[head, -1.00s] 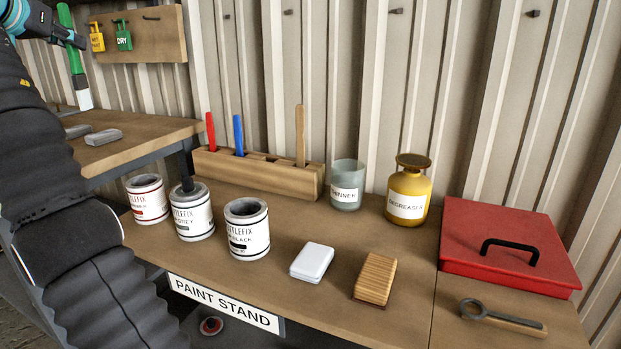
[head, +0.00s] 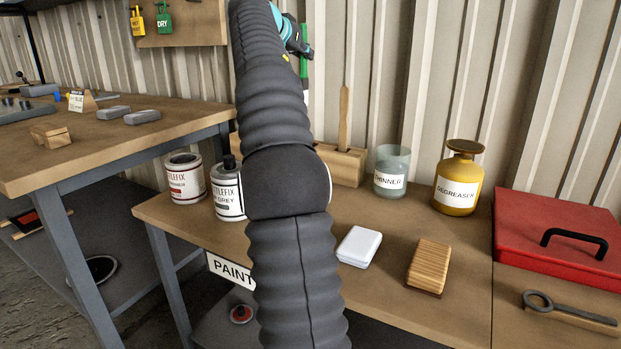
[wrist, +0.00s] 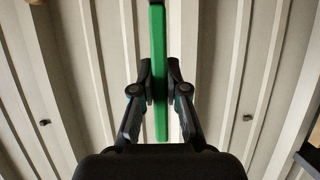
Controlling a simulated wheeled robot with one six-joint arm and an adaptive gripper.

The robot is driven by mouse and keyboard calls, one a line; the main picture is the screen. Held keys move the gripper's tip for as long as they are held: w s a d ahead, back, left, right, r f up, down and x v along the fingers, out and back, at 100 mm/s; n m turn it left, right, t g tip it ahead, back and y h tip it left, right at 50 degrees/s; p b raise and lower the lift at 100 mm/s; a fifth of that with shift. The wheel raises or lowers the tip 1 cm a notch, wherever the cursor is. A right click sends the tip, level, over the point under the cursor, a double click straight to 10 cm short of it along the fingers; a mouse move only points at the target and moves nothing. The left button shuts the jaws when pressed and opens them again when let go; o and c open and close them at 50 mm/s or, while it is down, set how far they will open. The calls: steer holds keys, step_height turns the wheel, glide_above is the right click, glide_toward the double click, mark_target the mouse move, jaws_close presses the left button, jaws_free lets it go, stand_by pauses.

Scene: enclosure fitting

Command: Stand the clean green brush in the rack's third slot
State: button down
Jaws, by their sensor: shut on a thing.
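My gripper (wrist: 160,82) is shut on the green brush (wrist: 158,30), holding it by its green handle. In the head view the brush (head: 304,65) hangs upright in the air just right of my arm, with a bit of pale bristle at its lower end. The wooden rack (head: 345,166) stands at the back of the paint stand, below and behind the brush. Its right end shows, with a wooden-handled brush (head: 344,120) standing in it. My arm hides its left part, including the third slot.
Paint cans (head: 185,178) stand left of my arm. The thinner jar (head: 391,170) and degreaser bottle (head: 457,180) stand right of the rack. The corrugated wall is close behind.

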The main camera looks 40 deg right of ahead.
step_height(320, 180, down, 19)
steer(key=d+b, duration=0.1)
steer(key=b, duration=0.6)
steer(key=shift+s, duration=0.45)
steer(key=shift+d, duration=0.1)
steer(key=c, duration=1.2)
jaws_free()
steer(key=v, duration=1.2)
steer(key=shift+r, duration=0.15)
